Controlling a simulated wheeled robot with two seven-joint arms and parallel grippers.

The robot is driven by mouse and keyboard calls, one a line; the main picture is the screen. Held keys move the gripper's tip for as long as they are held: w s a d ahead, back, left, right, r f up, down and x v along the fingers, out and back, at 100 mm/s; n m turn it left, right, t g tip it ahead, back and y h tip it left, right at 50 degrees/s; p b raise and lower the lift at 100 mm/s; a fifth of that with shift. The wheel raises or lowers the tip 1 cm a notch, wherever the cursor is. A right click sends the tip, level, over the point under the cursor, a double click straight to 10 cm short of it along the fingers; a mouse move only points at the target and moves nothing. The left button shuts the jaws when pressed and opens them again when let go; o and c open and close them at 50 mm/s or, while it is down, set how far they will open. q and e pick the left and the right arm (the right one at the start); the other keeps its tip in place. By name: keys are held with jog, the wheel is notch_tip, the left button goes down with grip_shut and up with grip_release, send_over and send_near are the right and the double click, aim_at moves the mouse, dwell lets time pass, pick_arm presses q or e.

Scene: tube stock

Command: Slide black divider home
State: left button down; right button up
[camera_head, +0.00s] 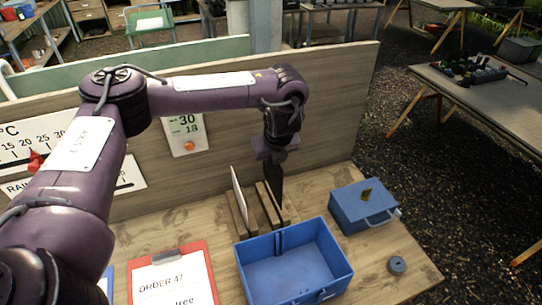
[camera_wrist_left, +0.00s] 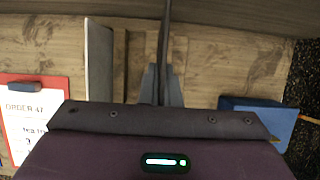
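My left gripper (camera_head: 274,153) points down above the back of the bench and is shut on the black divider (camera_head: 276,186). The divider hangs upright below the fingers at the wooden rack (camera_head: 264,207); I cannot tell whether its lower edge is still in the slot. In the left wrist view the fingers (camera_wrist_left: 162,85) pinch the divider, seen edge-on as a thin dark strip (camera_wrist_left: 166,45). A white divider (camera_head: 239,196) stands in the rack to the left. The open blue box (camera_head: 325,272) stands in front, with dark upright guides (camera_head: 278,243) on its back wall. My right gripper is out of view.
A closed blue case (camera_head: 362,205) stands right of the box, and a small grey-blue ring (camera_head: 397,265) lies near the bench's right edge. A red clipboard (camera_head: 173,279) lies at the front left. A wooden back panel (camera_head: 335,110) rises behind the rack.

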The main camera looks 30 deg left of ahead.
aim_at(271, 188)
pick_arm(q)
jog(key=shift+f, duration=0.15)
jog(key=shift+f+b, duration=0.9)
jog(key=shift+f, duration=0.7)
jog(key=shift+f+b, duration=0.75)
jog(key=shift+f, duration=0.75)
jog(key=shift+f+b, duration=0.85)
jog(key=shift+f, duration=0.35)
jog(key=c, duration=1.6)
grip_release()
